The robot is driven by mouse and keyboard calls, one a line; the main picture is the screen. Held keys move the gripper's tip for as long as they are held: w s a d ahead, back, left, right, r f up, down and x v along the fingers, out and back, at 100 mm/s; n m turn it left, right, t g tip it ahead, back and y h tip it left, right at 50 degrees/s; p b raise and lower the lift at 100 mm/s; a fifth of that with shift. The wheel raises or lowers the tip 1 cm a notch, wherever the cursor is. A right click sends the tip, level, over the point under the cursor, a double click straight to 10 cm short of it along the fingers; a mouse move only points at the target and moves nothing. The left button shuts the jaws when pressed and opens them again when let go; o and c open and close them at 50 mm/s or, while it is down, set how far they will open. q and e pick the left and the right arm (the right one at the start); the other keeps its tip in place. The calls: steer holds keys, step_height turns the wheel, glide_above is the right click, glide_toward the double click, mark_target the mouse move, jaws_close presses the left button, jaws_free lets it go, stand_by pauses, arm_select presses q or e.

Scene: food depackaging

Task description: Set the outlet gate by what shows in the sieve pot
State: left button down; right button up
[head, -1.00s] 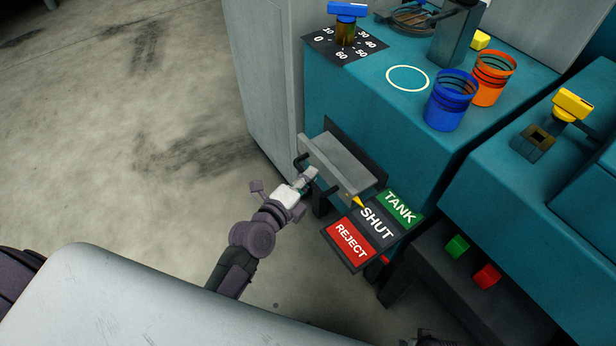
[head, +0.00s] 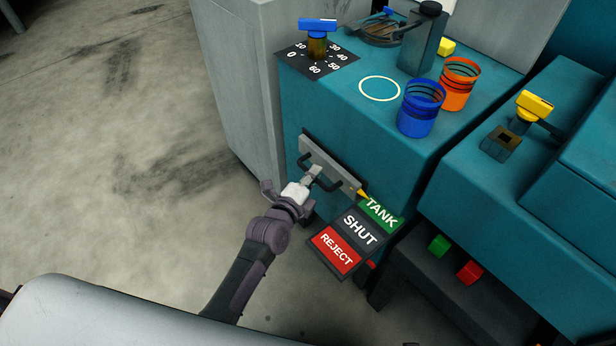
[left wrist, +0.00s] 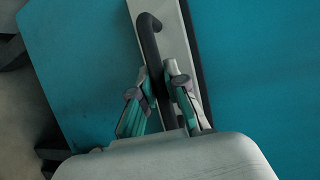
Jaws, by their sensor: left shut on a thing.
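The outlet gate (head: 328,161) is a grey plate on the front of the teal cabinet, with a black bar handle (left wrist: 150,38). Its yellow pointer (head: 362,194) is at the green TANK field (head: 381,215). The SHUT field (head: 360,230) and red REJECT field (head: 336,250) lie nearer. My left gripper (head: 313,177) is shut on the handle; the left wrist view shows its fingers (left wrist: 159,88) on either side of the bar. A dark, round, shallow vessel (head: 381,33), perhaps the sieve pot, is at the back; its contents are unclear. My right gripper is out of view.
A blue cup (head: 421,112) and an orange cup (head: 459,86) stand on the cabinet near a white ring (head: 380,89). A blue-handled knob (head: 317,34) sits on a numbered dial. Green (head: 439,245) and red (head: 469,272) blocks lie on a low shelf. Floor at left is clear.

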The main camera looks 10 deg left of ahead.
arm_select(q)
steer(key=c, duration=1.2)
jaws_free()
steer(key=shift+w+d, duration=0.2)
steer(key=shift+s+a, duration=0.1)
steer(key=shift+s, duration=0.15)
steer(key=v, duration=1.1)
steer(key=shift+s+a+r, duration=0.1)
steer(key=shift+s+r, duration=0.05)
steer(key=shift+s, duration=0.2)
